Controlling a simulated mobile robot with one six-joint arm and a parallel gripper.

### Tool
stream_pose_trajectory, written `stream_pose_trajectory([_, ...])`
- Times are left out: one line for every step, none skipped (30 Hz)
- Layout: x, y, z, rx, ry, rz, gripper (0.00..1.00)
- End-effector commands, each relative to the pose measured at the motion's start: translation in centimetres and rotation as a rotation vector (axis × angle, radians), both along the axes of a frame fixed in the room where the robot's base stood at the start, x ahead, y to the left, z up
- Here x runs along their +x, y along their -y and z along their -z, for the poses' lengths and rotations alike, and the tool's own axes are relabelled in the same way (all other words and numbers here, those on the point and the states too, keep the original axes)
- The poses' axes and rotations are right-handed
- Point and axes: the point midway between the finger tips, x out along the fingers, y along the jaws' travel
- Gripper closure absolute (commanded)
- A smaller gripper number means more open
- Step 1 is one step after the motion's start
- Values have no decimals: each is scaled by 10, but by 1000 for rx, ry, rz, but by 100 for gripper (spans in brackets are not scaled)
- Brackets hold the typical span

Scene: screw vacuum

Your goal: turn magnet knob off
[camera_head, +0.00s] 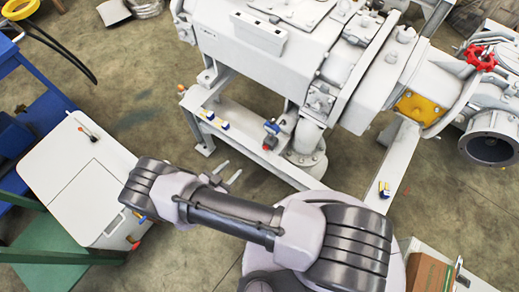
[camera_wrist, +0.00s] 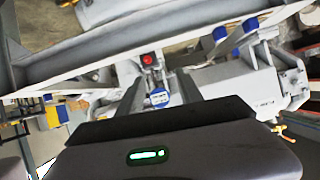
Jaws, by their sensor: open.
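A small blue and red fitting (camera_head: 271,128) sits on the grey machine's frame in the head view. In the wrist view a round blue-and-white piece (camera_wrist: 160,98) lies between the finger lines, with a red round button (camera_wrist: 148,60) above it. I cannot tell for sure which of these is the magnet knob. My gripper (camera_head: 231,172) is open and empty, with its fingers pointing toward the machine, below and left of the blue and red fitting. In the wrist view my gripper (camera_wrist: 160,80) shows two separated fingers. No contact with the fitting is visible.
The large grey vacuum machine (camera_head: 270,65) fills the upper middle. A white cabinet (camera_head: 85,195) stands at left, a cardboard box (camera_head: 428,274) at lower right. Bare floor (camera_head: 140,110) lies between the cabinet and machine.

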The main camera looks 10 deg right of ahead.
Motion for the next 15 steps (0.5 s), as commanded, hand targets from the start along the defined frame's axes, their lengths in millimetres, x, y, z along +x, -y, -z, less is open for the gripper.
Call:
stream_pose_trajectory([-11, 12, 10, -58, 3, 0, 57])
stream_pose_trajectory([-15, 18, 13, -85, 5, 2, 57])
stream_pose_trajectory([-18, 24, 15, -108, 7, 4, 57])
stream_pose_trajectory([-18, 27, 16, -115, 7, 6, 57])
stream_pose_trajectory([-15, 30, 17, -118, 8, 8, 57])
stream_pose_trajectory([-11, 35, 20, -118, 8, 9, 57])
stream_pose_trajectory([-6, 39, 23, -118, 8, 11, 57])
stream_pose_trajectory([-2, 45, 26, -118, 7, 10, 57])
stream_pose_trajectory([6, 53, 32, -118, 6, 11, 57])
stream_pose_trajectory([12, 59, 36, -117, 7, 12, 57])
stream_pose_trajectory([18, 66, 40, -116, 6, 14, 57])
stream_pose_trajectory([27, 73, 45, -116, 7, 13, 57])
stream_pose_trajectory([33, 79, 48, -116, 7, 13, 57])
stream_pose_trajectory([39, 86, 52, -116, 7, 13, 57])
stream_pose_trajectory([47, 93, 57, -115, 6, 13, 57])
